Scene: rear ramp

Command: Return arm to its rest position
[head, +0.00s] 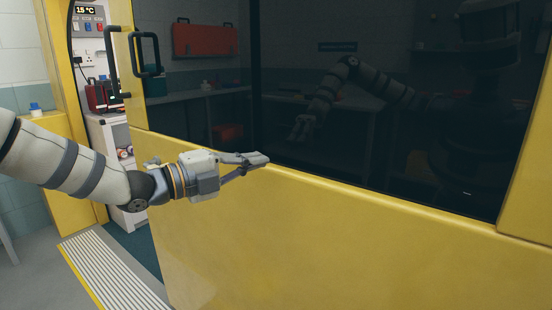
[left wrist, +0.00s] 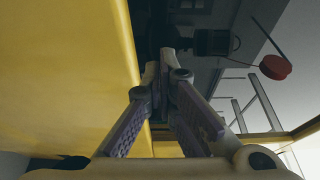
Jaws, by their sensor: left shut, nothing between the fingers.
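My left arm comes in from the left in the head view, stretched out level. My left gripper (head: 258,161) is shut and empty, in front of the yellow door (head: 290,235) just below its dark window. In the left wrist view the two fingers (left wrist: 165,65) meet at their tips with nothing between them, and the yellow door (left wrist: 65,70) runs close along the left side. I cannot tell whether the gripper touches the door. My right gripper is not in view.
A black door handle (head: 147,55) stands left of the dark window (head: 390,100), which mirrors the room and my body. An open doorway at left shows a white cabinet (head: 125,215) and a red case (head: 100,96). A ridged ramp strip (head: 110,275) lies on the floor.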

